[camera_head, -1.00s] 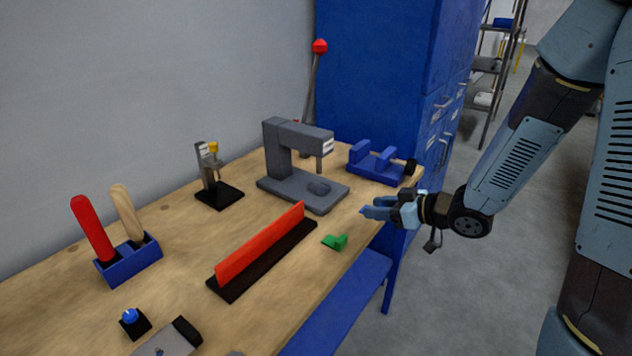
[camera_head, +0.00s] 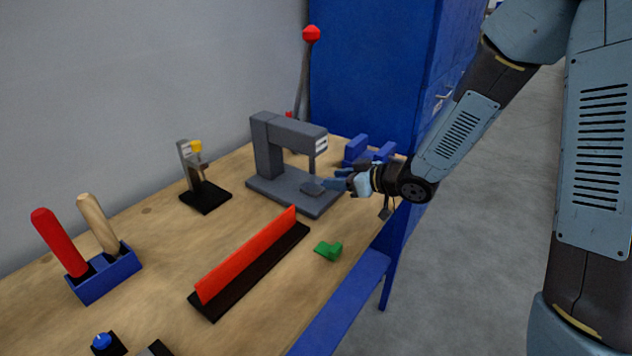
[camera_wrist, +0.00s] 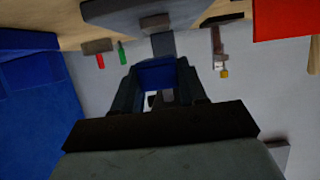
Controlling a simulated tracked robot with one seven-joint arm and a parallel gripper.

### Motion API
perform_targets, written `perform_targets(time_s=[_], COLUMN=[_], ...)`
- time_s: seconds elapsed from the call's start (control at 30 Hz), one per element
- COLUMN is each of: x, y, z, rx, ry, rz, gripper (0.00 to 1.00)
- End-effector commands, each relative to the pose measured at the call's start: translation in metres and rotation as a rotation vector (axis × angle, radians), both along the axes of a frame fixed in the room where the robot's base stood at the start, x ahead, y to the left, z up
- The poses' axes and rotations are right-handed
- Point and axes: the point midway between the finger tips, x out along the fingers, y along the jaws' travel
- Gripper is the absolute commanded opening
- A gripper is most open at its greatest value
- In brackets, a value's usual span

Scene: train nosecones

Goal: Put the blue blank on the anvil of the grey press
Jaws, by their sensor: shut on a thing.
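The grey press (camera_head: 265,150) stands on the wooden bench, its arm reaching over a base plate. The anvil (camera_head: 311,188) is a low grey block on that plate, below the ram (camera_head: 312,166). My gripper (camera_head: 332,184) is at the right edge of the anvil, coming in from the right. It is shut on the blue blank (camera_wrist: 158,75), which shows between the fingers in the wrist view. In the head view the fingers mostly hide the blank. I cannot tell whether it touches the anvil.
A blue vise-like fixture (camera_head: 356,149) stands just behind my gripper. A green piece (camera_head: 328,250) and a red rail on a black base (camera_head: 250,255) lie in front. A small black-based stand (camera_head: 205,196) is at left. A red-knobbed lever (camera_head: 305,75) rises behind the press.

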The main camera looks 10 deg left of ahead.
Motion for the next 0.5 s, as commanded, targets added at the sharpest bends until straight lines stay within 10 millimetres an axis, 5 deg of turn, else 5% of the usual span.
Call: perform_targets(time_s=[0.2, 0.5], x=[0.016, 0.024], y=[0.041, 0.059], z=[0.0, 0.0], rx=[0.001, 0.001], ry=[0.0, 0.0], rz=[0.003, 0.001], gripper=[0.12, 0.12])
